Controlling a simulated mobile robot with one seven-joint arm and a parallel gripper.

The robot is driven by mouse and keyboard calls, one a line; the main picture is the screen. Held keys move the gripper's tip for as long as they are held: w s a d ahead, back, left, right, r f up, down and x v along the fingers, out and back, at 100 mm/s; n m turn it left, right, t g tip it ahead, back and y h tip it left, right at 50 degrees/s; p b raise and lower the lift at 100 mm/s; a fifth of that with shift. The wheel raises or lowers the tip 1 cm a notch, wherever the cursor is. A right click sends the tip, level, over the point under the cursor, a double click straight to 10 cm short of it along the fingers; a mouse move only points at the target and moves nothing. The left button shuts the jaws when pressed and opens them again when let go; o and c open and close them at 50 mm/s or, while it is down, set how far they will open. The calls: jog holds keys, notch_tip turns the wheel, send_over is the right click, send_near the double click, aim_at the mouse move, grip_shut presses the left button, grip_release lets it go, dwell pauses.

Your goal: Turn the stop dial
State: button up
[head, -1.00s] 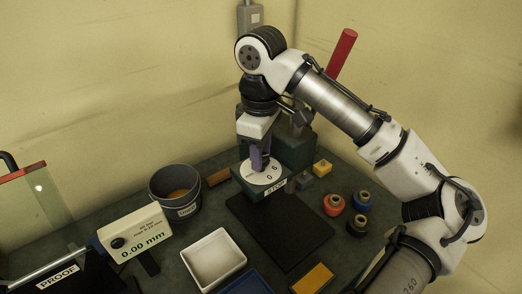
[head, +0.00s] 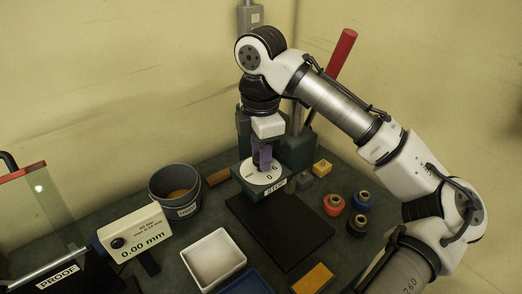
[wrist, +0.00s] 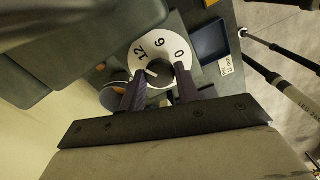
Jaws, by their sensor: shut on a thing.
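The stop dial is a white disc (head: 254,178) with black numbers, on top of a dark green block with a STOP label (head: 275,184). In the wrist view the dial (wrist: 160,48) shows 12, 6 and 0. My gripper (head: 262,166) points straight down over the dial's middle, its purple-grey fingers shut on the dial's centre. In the wrist view the fingers (wrist: 160,82) stand apart on either side of that centre, with a short white mark between them. The fingers hide part of the dial in the head view.
A dark mat (head: 280,232) lies in front of the dial block. A grey bucket (head: 176,205) and a 0.00 mm readout (head: 135,232) stand left, a white tray (head: 213,259) in front. Several small coloured parts, including a red one (head: 333,204), sit right. A red-handled lever (head: 341,54) rises behind.

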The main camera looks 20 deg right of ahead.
dwell(0.4)
jog(key=o, duration=1)
notch_tip(320, 180, up, 14)
jog(key=shift+f+b, duration=0.1)
jog(key=shift+b, duration=0.35)
